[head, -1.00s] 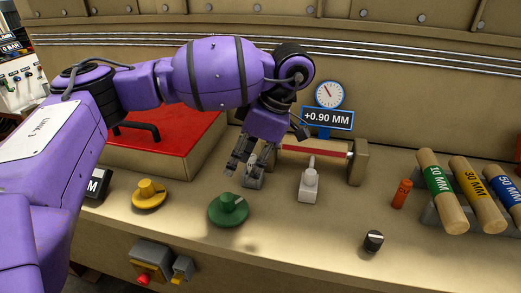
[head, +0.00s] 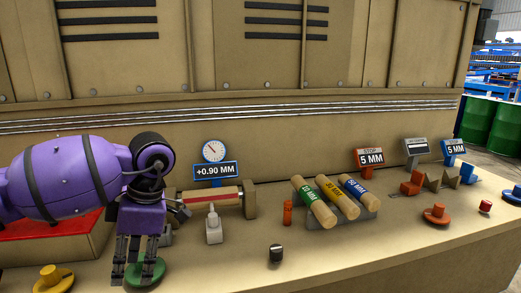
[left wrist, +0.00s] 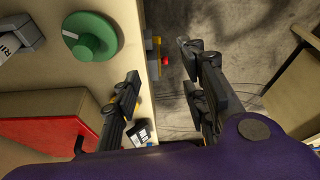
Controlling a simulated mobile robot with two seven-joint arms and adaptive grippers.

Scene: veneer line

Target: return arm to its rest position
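My left arm, purple with black bands, comes in from the left in the head view. Its gripper (head: 137,268) points down over the front part of the bench and overlaps the green round knob (head: 151,271). The left wrist view shows its two fingers (left wrist: 165,100) spread wide with nothing between them. There the bench's front edge and the floor lie below the fingers, and the green knob (left wrist: 90,37) is off to the upper left, clear of them. My right gripper is in neither current view.
A red-topped block (head: 45,228) is partly hidden behind my left arm. A yellow knob (head: 53,279) is at lower left. A gauge marked +0.90 MM (head: 214,169), a white lever (head: 213,228) and a rack of wooden rollers (head: 340,200) stand rightward.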

